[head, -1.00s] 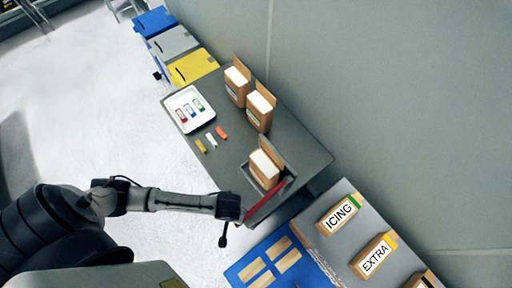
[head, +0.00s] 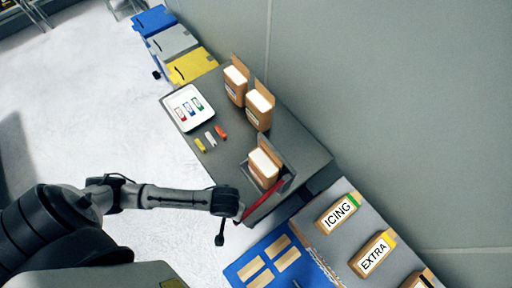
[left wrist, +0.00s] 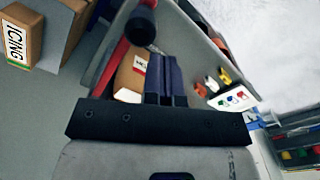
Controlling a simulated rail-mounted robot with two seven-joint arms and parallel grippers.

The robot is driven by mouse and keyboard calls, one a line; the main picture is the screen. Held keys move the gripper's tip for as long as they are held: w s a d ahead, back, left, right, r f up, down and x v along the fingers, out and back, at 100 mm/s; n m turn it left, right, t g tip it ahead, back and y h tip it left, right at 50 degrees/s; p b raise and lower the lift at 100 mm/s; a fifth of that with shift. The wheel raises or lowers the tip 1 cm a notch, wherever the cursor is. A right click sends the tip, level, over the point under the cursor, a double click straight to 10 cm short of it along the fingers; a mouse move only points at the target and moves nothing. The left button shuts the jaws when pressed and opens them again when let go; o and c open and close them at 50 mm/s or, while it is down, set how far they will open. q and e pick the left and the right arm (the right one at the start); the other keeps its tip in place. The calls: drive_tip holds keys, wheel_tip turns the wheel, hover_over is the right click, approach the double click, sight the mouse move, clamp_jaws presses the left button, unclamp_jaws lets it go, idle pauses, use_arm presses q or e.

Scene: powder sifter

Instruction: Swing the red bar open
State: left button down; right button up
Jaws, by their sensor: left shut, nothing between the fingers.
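The red bar (head: 263,199) lies along the near edge of the grey table, in front of a brown bag with a white top (head: 264,167). In the left wrist view the red bar (left wrist: 112,65) runs down the left side, with a black round knob (left wrist: 141,27) near its upper end. My left gripper (head: 239,213) is at the near end of the bar, partly hidden by its own wrist. In the left wrist view its dark fingers (left wrist: 166,78) are together and empty, to the right of the bar. Contact with the bar cannot be told. My right gripper is out of view.
Two more bags (head: 259,108) stand at the table's back. A white tray (head: 188,108) and small coloured clips (head: 211,139) lie left of them. A blue mat (head: 244,269) and boxes labelled ICING (head: 338,214) and EXTRA (head: 373,255) are at the lower right.

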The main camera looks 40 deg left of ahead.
use_arm(q)
drive_tip(key=shift+a+r, duration=0.2)
drive_tip(key=shift+r, duration=0.65)
drive_tip(key=shift+a+r, duration=0.15)
drive_tip(key=shift+r, duration=0.65)
drive_tip(key=w+a+r+m+t, duration=0.2)
drive_tip(key=w+r+m+t, duration=0.4)
drive_tip(key=w+r+m, duration=0.35)
drive_tip(key=s+a+f+n+g, duration=0.1)
drive_tip(key=s+f+n+g, duration=0.1)
drive_tip(key=s, duration=0.8)
drive_tip(key=shift+s+a+f+n, duration=0.2)
drive_tip(key=shift+s+f+n, duration=0.15)
drive_tip(key=shift+f+n, duration=0.45)
